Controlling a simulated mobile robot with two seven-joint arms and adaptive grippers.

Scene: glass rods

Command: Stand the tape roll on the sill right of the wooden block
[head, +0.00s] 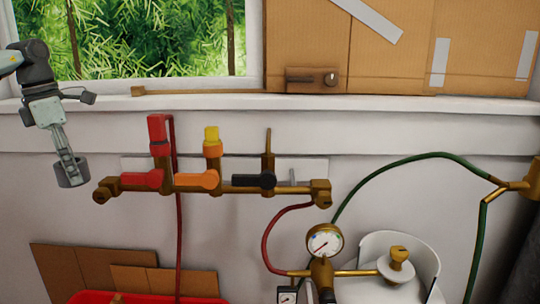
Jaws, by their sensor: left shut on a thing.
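My left gripper (70,162) is shut on the tape roll (73,174), a dark grey ring. It holds the roll in front of the white wall, below the sill and left of the brass manifold. The window sill (200,103) is a long white ledge across the view. My right gripper is out of view.
The brass manifold (225,187), with coloured valve handles, juts from the wall below the sill. A gauge (325,241) and green hose (400,165) are lower right.

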